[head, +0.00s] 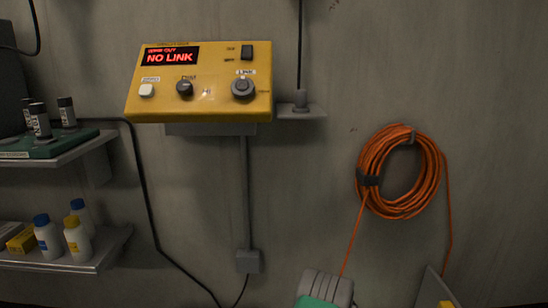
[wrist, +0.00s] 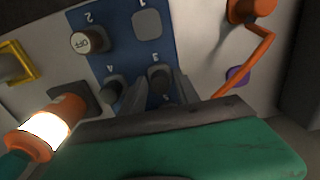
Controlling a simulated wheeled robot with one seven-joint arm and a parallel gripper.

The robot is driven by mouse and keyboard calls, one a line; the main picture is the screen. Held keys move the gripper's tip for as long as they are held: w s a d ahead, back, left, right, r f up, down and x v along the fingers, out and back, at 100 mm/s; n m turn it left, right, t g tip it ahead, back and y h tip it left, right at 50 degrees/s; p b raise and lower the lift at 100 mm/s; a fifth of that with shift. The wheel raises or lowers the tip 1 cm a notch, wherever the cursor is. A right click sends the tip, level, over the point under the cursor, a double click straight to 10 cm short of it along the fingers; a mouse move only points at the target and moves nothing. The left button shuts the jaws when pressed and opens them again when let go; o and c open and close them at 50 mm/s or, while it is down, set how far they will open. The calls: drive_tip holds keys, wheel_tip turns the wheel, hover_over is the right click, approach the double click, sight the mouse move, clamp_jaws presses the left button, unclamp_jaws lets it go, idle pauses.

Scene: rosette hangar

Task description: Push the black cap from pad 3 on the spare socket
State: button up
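A blue panel (wrist: 125,62) with upside-down pad numbers fills the upper middle of the wrist view. A dark cap (wrist: 159,77) stands beside the number 3. Another dark cap (wrist: 114,87) stands beside the number 4, and a pale-topped cap marked OFF (wrist: 88,43) beside the number 2. My gripper (wrist: 160,91) reaches in from below; its grey fingers look apart, one each side of the dark cap by 3. I cannot tell if they touch it. I cannot tell which fitting is the spare socket. The head view shows only my wrist (head: 325,288) at the bottom edge.
A glowing orange lamp (wrist: 45,128) is close at left in the wrist view; an orange bent handle (wrist: 250,45) is at right. In the head view, a yellow box (head: 205,105) reads NO LINK. Shelves (head: 75,262) with bottles stand left; an orange cable coil (head: 375,185) hangs right.

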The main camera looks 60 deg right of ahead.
clamp_jaws()
idle(1.0)
drive_tip(key=shift+r, duration=0.1)
drive_tip(key=shift+r+p, duration=1.95)
drive_tip(key=shift+r, duration=1)
drive_tip(key=shift+w, duration=0.1)
